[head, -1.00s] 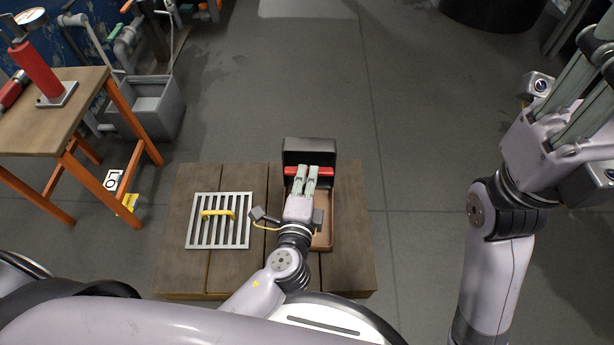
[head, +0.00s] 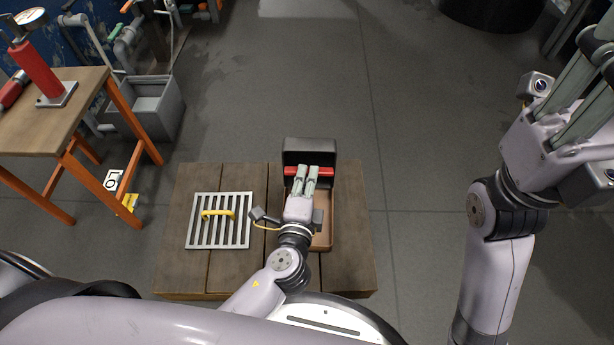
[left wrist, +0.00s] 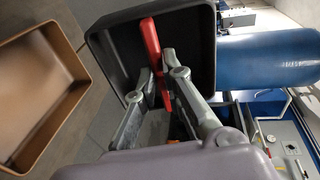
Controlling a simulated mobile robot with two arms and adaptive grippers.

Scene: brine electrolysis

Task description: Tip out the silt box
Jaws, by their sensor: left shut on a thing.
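The silt box (head: 309,150) is a dark open box with a red handle (head: 291,171). In the head view it is at the far end of the brown tray (head: 329,205) on the wooden platform. My left gripper (head: 307,172) is shut on the red handle. In the left wrist view the fingers close around the handle (left wrist: 151,42), and the open inside of the box (left wrist: 185,45) faces the camera. The brown tray (left wrist: 22,45) lies to the left there. I cannot tell the box's exact tilt. My right gripper (head: 592,85) is raised at the right, its tips partly cut off.
A metal grate (head: 192,235) with a yellow handle lies left of the tray on the platform (head: 180,275). A wooden table (head: 75,120) with a red cylinder (head: 38,70) and a grey bin (head: 165,110) stand at the upper left.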

